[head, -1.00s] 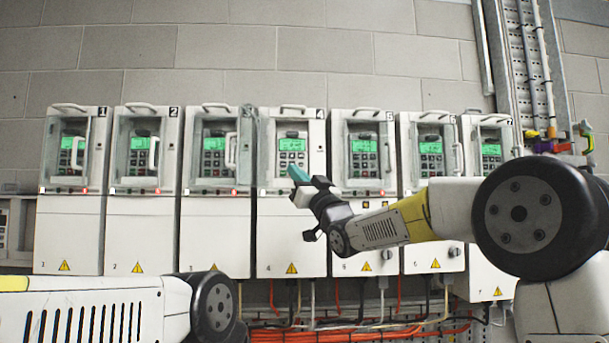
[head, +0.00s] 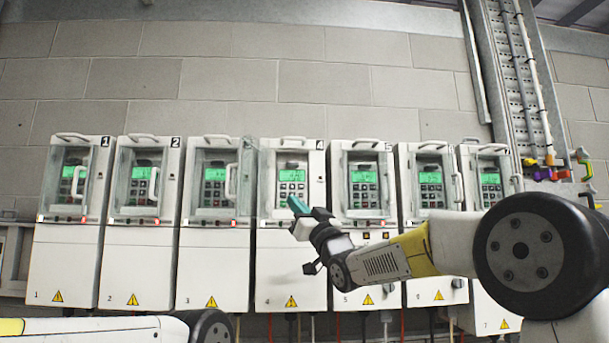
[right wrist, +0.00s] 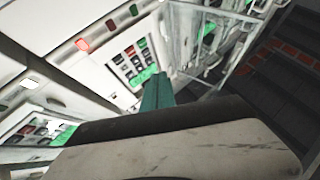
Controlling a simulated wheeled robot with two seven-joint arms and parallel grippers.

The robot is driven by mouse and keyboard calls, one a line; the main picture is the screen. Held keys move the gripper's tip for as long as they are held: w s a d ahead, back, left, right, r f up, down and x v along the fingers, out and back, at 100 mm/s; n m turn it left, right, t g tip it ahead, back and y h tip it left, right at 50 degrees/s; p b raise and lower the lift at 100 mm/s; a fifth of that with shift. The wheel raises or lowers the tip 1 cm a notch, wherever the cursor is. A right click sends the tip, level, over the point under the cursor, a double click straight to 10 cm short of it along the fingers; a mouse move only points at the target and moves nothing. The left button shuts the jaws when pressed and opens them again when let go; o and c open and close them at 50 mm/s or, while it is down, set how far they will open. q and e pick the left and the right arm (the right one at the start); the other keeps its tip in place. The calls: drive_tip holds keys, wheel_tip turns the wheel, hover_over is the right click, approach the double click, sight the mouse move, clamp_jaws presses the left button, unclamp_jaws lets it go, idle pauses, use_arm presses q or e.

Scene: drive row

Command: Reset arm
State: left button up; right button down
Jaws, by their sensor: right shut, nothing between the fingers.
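Drive 4 (head: 291,265) is a white cabinet in the middle of the row. Its keypad (head: 292,190) and lit green screen (head: 292,172) show clearly in the head view. My right gripper (head: 298,205) has teal fingers, shut and empty, in front of drive 4 just below its keypad. I cannot tell whether the fingertips touch it. In the right wrist view the teal fingers (right wrist: 157,92) point toward a keypad (right wrist: 128,62) with dark, red and green buttons. My left gripper is out of view; only part of my left arm shows at the lower left.
Similar drives stand close on both sides, such as drive 3 (head: 212,265) and drive 5 (head: 364,262), with handled clear covers. A clear panel (right wrist: 205,45) stands out beside the fingers in the wrist view. A cable tray (head: 520,80) runs up the wall at right.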

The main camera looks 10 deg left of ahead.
idle(0.4)
drive_tip(key=s+d+f+m+g+h, duration=0.2)
drive_tip(key=s+d+f+m+h, duration=0.15)
drive_tip(key=d+f+h, duration=0.5)
drive_tip(key=s+d+f+m+g+h, duration=0.1)
drive_tip(key=s+d+f+m+h, duration=0.3)
drive_tip(key=d+f, duration=0.8)
drive_tip(key=s+d+f+g+h, duration=0.2)
drive_tip(key=s+d+f+g, duration=0.2)
drive_tip(key=s+f, duration=0.5)
drive_tip(key=s+d+f+m+g+h, duration=0.1)
drive_tip(key=s+d+f+g, duration=0.3)
drive_tip(key=s, duration=1.1)
drive_tip(key=d+f, duration=0.3)
drive_tip(key=f, duration=0.2)
drive_tip(key=shift+d+f+h, duration=0.2)
drive_tip(key=shift+d+h, duration=0.05)
drive_tip(key=shift+h, duration=0.1)
